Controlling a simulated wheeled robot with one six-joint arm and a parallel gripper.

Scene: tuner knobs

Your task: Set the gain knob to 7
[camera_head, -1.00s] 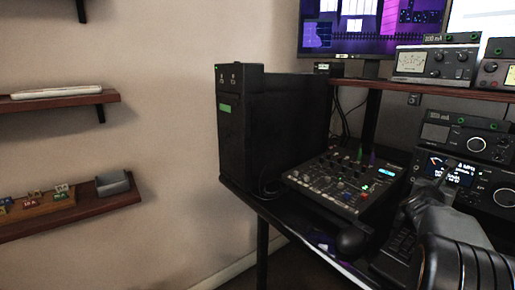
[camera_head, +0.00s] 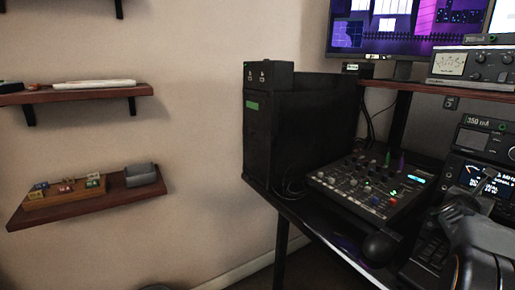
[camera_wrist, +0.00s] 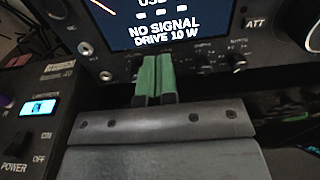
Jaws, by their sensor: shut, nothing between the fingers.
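My gripper (camera_wrist: 154,76) is shut, its two green fingers pressed together with nothing between them. It is in front of the lower edge of a dark radio, just under its display (camera_wrist: 165,20), which reads "NO SIGNAL DRIVE 10 W". Small knobs (camera_wrist: 238,60) sit on the radio front right of the fingers, and a larger knob (camera_wrist: 312,32) is cut off at the right edge. I cannot tell which knob is the gain knob; no gain label is readable. In the head view the radio display (camera_head: 488,184) shows partly behind my arm.
A mixer (camera_head: 370,188) with many small knobs lies on the dark desk (camera_head: 315,226), left of the radio. A black tower case (camera_head: 300,125) stands behind it. A shelf with meters (camera_head: 440,90) overhangs the desk. Wall shelves (camera_head: 90,203) are at left.

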